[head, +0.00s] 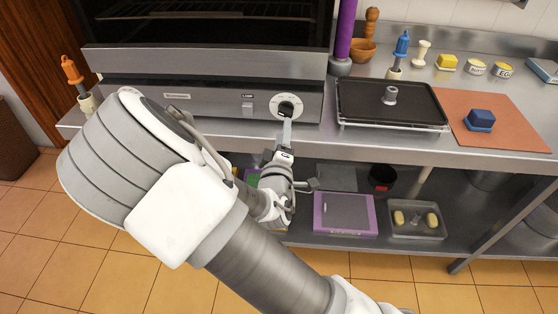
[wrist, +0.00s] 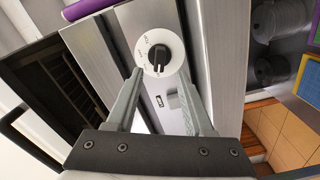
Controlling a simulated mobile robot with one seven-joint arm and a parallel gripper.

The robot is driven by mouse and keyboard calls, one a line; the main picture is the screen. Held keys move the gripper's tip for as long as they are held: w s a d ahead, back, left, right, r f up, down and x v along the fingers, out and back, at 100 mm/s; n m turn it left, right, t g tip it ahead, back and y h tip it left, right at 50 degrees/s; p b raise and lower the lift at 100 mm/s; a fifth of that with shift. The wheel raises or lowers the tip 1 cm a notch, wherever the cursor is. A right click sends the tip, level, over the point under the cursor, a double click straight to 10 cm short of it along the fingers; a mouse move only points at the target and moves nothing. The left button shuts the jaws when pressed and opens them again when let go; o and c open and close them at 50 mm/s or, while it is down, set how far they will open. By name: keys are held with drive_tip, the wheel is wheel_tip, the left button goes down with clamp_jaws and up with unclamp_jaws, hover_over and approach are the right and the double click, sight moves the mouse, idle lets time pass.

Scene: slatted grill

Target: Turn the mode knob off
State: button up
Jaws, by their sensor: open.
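The mode knob (head: 286,107) is a black knob on a round white dial on the front panel of the steel oven (head: 190,97). In the wrist view the knob (wrist: 159,57) sits just beyond my fingertips, with white dial showing around it. My gripper (head: 287,125) is in front of the panel, just below the knob in the head view. In the wrist view my gripper (wrist: 162,80) has its two fingers apart with nothing between them. I cannot tell whether a fingertip touches the dial.
A small switch labelled LOCK (head: 248,107) is left of the knob. A black tray (head: 390,103) and an orange mat (head: 505,120) lie on the counter to the right. The shelf below holds a purple board (head: 345,214) and a clear container (head: 417,222).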

drive_tip(key=s+p, duration=0.4)
drive_tip(key=s, duration=0.7)
drive_tip(key=shift+a, duration=0.2)
